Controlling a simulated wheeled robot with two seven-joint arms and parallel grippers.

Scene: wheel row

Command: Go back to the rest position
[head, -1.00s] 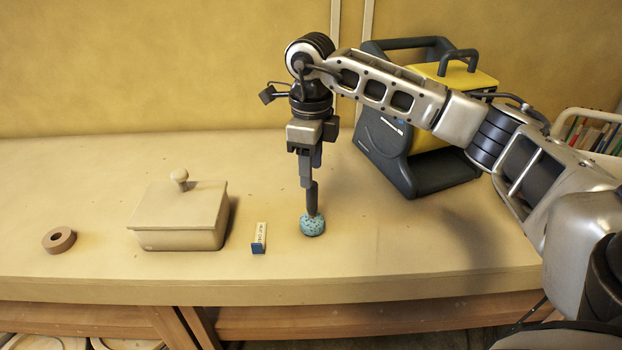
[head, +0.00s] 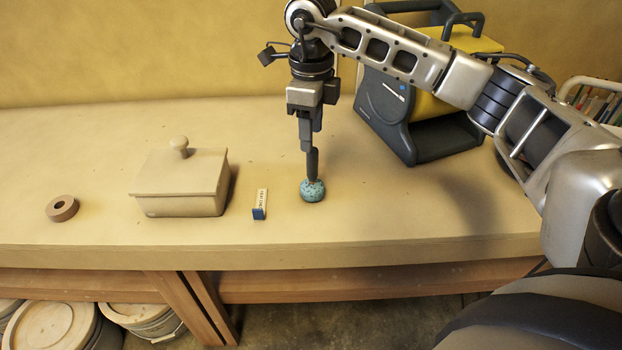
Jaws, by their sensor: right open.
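My right gripper (head: 312,178) points straight down at a teal speckled round piece (head: 312,192) on the table. Its fingertips are at the top of the piece, seen nearly edge-on, so the gap between them does not show. The jaws are open; I cannot tell whether they touch the piece. My right arm reaches in from the right side of the head view. My left gripper is not in view.
On the table (head: 390,225) to the left are a small blue and white block (head: 260,204), a lidded beige box (head: 180,190) and a brown ring (head: 62,208). A yellow and dark grey machine (head: 420,125) stands behind my arm. The front left is clear.

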